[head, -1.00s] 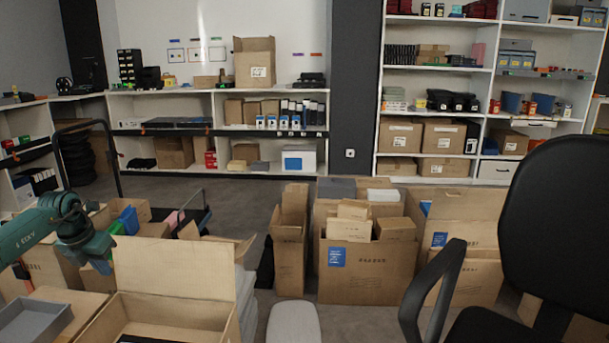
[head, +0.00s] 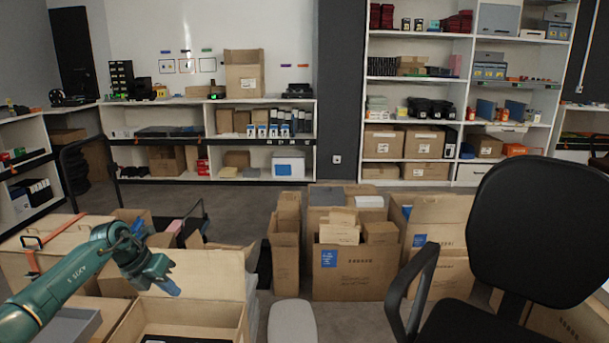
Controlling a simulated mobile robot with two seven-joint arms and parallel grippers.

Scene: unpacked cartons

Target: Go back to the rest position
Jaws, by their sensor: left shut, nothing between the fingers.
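My left arm comes in from the left, teal green, over the cartons at the lower left. My left gripper (head: 168,277) is at its end, shut and empty, in front of the raised flap of an open carton (head: 203,310). I cannot tell whether it touches the flap. My right gripper is out of view.
A grey tray (head: 75,325) lies below my left arm. Several packed cartons (head: 345,277) stand in the middle. A black office chair (head: 535,235) fills the right side. Shelves (head: 215,147) line the back wall, with bare floor (head: 230,198) before them.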

